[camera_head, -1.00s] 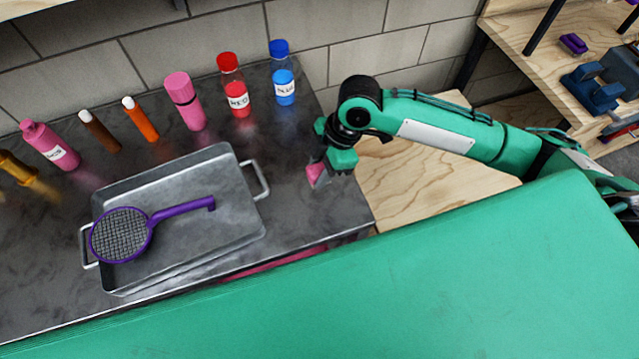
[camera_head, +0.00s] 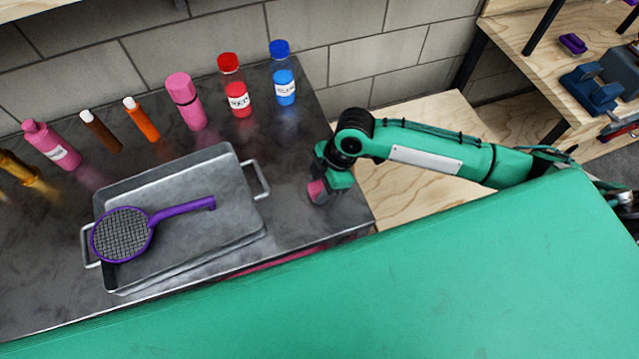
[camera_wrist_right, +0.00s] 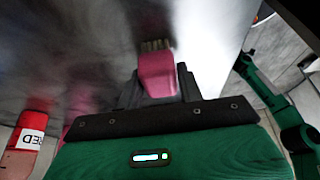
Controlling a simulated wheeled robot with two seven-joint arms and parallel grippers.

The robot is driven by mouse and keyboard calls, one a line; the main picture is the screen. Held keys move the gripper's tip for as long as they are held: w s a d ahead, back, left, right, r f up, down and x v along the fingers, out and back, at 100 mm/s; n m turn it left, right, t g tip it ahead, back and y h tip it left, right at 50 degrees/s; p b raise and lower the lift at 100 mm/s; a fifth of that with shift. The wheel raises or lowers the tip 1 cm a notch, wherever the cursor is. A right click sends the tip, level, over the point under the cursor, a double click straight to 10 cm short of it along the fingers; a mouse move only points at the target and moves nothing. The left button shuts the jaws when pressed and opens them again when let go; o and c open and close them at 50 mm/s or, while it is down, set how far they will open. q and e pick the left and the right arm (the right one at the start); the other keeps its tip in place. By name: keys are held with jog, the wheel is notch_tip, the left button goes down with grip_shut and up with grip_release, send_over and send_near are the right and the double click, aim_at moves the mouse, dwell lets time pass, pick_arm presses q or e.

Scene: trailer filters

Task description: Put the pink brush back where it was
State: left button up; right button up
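The pink brush (camera_head: 317,189) is at my right gripper (camera_head: 326,186), over the right end of the dark metal counter (camera_head: 300,225). In the right wrist view the brush (camera_wrist_right: 157,73) sits between the two dark fingers of my right gripper (camera_wrist_right: 160,88), which are shut on it. Its pale bristles point away from the gripper. The fingers partly hide the brush, and I cannot tell whether it touches the counter. My left gripper is not in view.
A grey metal tray (camera_head: 225,235) holding a purple mesh strainer (camera_head: 182,208) lies left of the gripper. Several bottles line the back, including a red one (camera_head: 237,98) and a blue one (camera_head: 284,85). The counter between tray and gripper is clear.

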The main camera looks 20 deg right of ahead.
jog(key=o, duration=0.3)
jog(key=b+v, duration=0.1)
jog(key=v, duration=1.1)
jog(key=shift+r, duration=0.2)
jog(key=shift+s, duration=0.1)
